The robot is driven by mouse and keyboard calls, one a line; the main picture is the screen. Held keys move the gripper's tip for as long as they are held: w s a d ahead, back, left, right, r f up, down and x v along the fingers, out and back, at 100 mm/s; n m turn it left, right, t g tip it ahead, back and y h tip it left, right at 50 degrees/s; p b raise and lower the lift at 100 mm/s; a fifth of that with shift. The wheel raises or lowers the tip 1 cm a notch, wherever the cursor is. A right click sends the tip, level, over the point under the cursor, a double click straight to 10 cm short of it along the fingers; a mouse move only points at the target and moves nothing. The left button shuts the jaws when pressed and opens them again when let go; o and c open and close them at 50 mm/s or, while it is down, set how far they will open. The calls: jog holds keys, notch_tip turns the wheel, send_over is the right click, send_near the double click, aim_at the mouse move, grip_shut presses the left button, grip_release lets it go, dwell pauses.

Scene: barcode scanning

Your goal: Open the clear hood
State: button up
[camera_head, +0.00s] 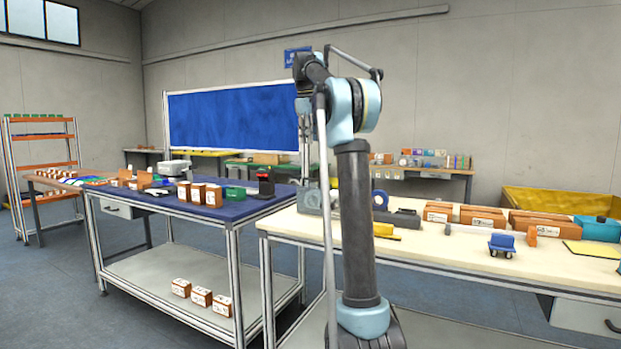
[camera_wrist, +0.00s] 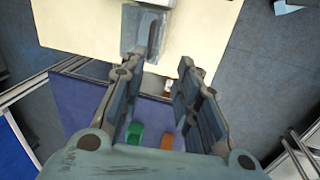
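A grey, partly see-through box-like thing (camera_wrist: 131,28), which looks like the clear hood, stands on the cream table near its edge in the wrist view. A dark, upright shape shows inside or behind it. In the head view a grey housing (camera_head: 311,200) at the cream table's left end appears to be the same thing, partly behind my arm. I cannot tell where its lid edge is. My gripper (camera_wrist: 157,72) is open and empty, its fingers spread wide just short of the hood in the wrist view. In the head view my gripper is not clearly visible.
The cream table (camera_head: 440,252) holds brown boxes, a yellow piece (camera_head: 384,231) and a small blue cart (camera_head: 501,245). The blue-topped table (camera_head: 262,205) beside it carries brown boxes (camera_head: 198,193), a green item (camera_head: 236,196) and a black-and-red device (camera_head: 265,185). A narrow gap separates the tables.

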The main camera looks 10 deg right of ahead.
jog(key=w, duration=0.2)
send_near(311, 179)
jog(key=shift+n, duration=0.3)
jog(key=f, duration=0.2)
jog(key=w+f, duration=0.1)
jog(key=f, duration=0.2)
jog(key=d+f, duration=0.1)
jog(key=f, duration=0.1)
jog(key=shift+w+d+f, duration=0.1)
jog(key=shift+w+f, duration=0.15)
jog(key=shift+w, duration=0.05)
grip_shut()
